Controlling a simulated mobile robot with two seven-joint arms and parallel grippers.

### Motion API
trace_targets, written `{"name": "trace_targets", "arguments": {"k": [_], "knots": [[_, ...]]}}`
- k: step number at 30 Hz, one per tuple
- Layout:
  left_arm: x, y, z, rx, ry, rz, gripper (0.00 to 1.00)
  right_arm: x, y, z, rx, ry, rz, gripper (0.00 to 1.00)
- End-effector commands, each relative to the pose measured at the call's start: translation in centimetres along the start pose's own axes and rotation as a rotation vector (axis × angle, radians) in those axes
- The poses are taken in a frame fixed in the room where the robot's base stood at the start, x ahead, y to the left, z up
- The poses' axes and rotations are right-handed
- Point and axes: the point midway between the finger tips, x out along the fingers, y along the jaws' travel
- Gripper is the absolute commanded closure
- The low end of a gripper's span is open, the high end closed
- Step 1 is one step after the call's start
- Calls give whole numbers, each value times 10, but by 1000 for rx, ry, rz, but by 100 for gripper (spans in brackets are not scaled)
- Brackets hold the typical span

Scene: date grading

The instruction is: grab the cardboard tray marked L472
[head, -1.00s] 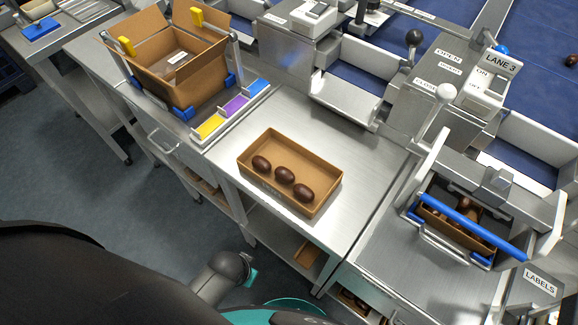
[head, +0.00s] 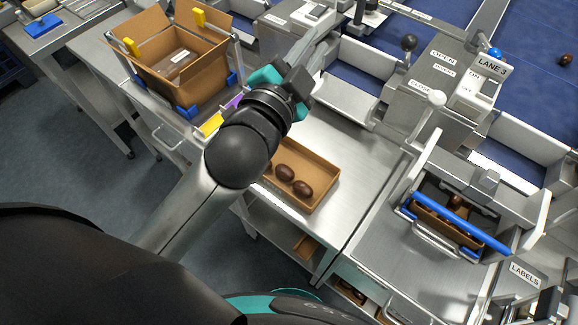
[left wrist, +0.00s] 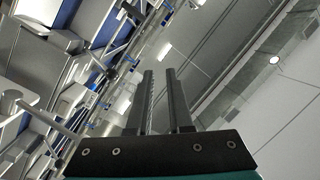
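A brown cardboard tray (head: 313,168) lies on the steel table in the head view, with dark dates in it. My left arm hides its left part, and I cannot read a mark on it. A second cardboard tray (head: 436,222) sits in the blue-barred fixture at the right, also holding dates; no code is readable there. My left gripper (head: 318,40) is raised beyond the first tray, pointing away from it. In the left wrist view its two fingers (left wrist: 159,75) stand apart with nothing between them. My right gripper is not in view.
An open cardboard box (head: 177,85) stands in a holder at the upper left. The fixture's blue bar (head: 455,222) crosses above the second tray. Lane machinery with a LANE 3 sign (head: 489,66) lines the back. Bare steel table (head: 350,150) lies right of the first tray.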

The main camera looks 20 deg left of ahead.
Motion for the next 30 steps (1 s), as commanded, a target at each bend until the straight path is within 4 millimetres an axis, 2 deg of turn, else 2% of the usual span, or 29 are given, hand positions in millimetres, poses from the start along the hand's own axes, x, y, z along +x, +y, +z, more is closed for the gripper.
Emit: {"name": "trace_targets", "arguments": {"k": [1, 4, 6, 9, 12, 15, 17, 19, 23, 26, 27, 29, 30], "knots": [[5, -11, -32, 87, 125, -49, 81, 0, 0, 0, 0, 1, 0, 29], [1, -22, -93, 264, 371, -140, 81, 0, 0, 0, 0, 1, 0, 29], [-10, -22, -132, 393, 541, -197, 81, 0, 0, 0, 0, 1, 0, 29], [-33, -12, -179, 586, 782, -271, 81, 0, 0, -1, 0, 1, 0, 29], [-63, 10, -212, 786, 1022, -331, 81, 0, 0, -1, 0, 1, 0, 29], [-93, 41, -228, 994, 1257, -375, 81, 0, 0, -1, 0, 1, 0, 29], [-111, 62, -228, 1122, 1397, -391, 81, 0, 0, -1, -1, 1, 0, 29], [-128, 87, -220, 1273, 1558, -398, 81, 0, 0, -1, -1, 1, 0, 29], [-150, 130, -182, 1558, 1850, -367, 81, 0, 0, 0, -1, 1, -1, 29], [-155, 152, -136, 1779, 2064, -295, 81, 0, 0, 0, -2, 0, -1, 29], [-154, 158, -114, 1866, 2146, -251, 81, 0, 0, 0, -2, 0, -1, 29], [-150, 161, -80, 1995, 2267, -168, 81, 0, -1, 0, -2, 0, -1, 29], [-146, 160, -56, 2079, 2342, -99, 81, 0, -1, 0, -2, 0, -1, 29]]}}
